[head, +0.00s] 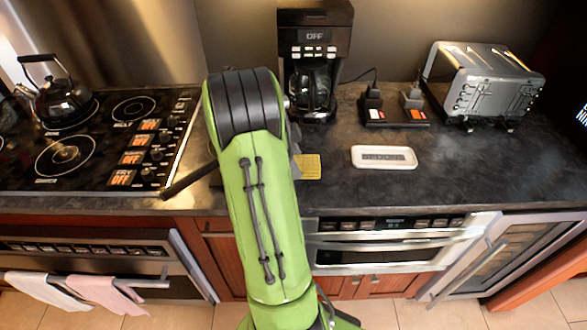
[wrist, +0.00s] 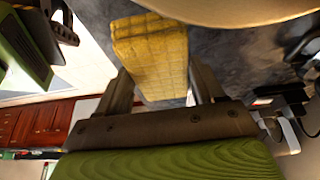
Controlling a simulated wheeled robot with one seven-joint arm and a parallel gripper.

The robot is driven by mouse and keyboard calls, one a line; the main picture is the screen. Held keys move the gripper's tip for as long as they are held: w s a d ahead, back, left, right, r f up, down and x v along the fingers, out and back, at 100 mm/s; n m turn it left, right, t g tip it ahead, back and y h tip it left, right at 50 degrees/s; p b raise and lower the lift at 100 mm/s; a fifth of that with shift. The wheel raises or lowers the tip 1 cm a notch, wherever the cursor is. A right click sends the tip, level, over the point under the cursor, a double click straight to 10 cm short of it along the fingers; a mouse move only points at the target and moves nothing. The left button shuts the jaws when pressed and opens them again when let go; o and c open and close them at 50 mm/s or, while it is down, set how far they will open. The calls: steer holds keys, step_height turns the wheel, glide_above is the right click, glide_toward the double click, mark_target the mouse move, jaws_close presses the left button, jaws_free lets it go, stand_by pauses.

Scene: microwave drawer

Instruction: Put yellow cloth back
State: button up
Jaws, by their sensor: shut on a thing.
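The yellow cloth (head: 309,167) shows in the head view just right of my arm, near the front of the dark counter, partly hidden by the arm. In the wrist view the yellow cloth (wrist: 150,45) is a folded, quilted block between the two fingers of my gripper (wrist: 160,78). The gripper is shut on it. I cannot tell whether the cloth touches the counter.
A white tray (head: 384,158) lies right of the cloth. The stove (head: 95,140) with a kettle (head: 62,100) is left. A beige rounded surface (wrist: 235,10) is close in the wrist view.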

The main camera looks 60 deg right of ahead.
step_height(320, 180, down, 2)
steer(key=shift+s+f, duration=0.1)
steer(key=shift+f, duration=0.05)
steer(key=shift+a+f+b, duration=0.1)
steer(key=shift+f+b, duration=0.3)
steer(key=shift+b, duration=0.3)
steer(key=shift+f, duration=0.15)
steer(key=o, duration=1.1)
